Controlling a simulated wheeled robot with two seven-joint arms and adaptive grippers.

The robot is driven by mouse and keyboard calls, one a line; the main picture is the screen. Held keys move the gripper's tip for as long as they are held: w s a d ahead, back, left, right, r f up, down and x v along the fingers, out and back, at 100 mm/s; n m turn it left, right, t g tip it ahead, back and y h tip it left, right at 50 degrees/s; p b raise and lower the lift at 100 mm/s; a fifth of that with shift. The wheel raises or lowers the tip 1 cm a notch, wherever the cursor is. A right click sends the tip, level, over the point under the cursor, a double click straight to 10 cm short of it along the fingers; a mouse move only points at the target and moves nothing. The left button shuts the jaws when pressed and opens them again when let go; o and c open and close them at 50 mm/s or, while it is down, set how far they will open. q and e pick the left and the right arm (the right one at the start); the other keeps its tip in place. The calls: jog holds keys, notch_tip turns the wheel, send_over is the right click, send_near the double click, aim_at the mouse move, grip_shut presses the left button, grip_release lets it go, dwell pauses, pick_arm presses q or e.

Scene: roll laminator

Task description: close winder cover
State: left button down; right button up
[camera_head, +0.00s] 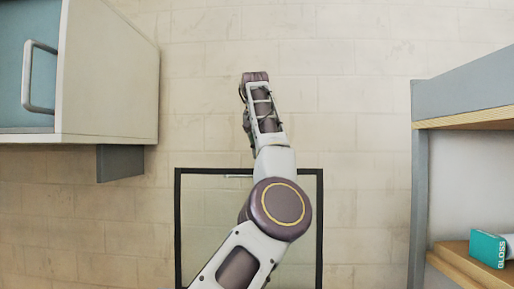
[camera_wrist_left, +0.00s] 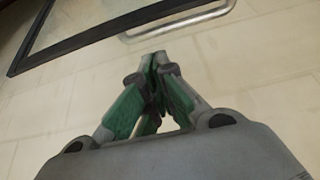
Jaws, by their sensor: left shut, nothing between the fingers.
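The winder cover (camera_head: 205,210) appears as a clear panel with a dark frame at the lower middle of the head view, partly hidden behind my arm. Its dark frame also shows at the upper left of the left wrist view (camera_wrist_left: 90,40). A pale bar handle (camera_head: 236,176) sits at the panel's top edge. The handle shows as a metal bar (camera_wrist_left: 180,20) at the top of the left wrist view. My left gripper (camera_wrist_left: 158,56) is shut and empty, with its green-padded fingers together; its tips appear just below the handle bar in that view, apart from it. My right gripper is out of view.
A pale cabinet (camera_head: 110,75) with a teal front and a grey handle (camera_head: 28,78) stands at the upper left. A grey and wood shelf unit (camera_head: 420,180) stands at the right, holding a teal box (camera_head: 488,248). The pale tiled surface between them is clear.

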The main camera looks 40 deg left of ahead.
pick_arm(q)
jog(key=x, duration=0.7)
jog(key=shift+p, duration=0.35)
jog(key=shift+f, duration=0.2)
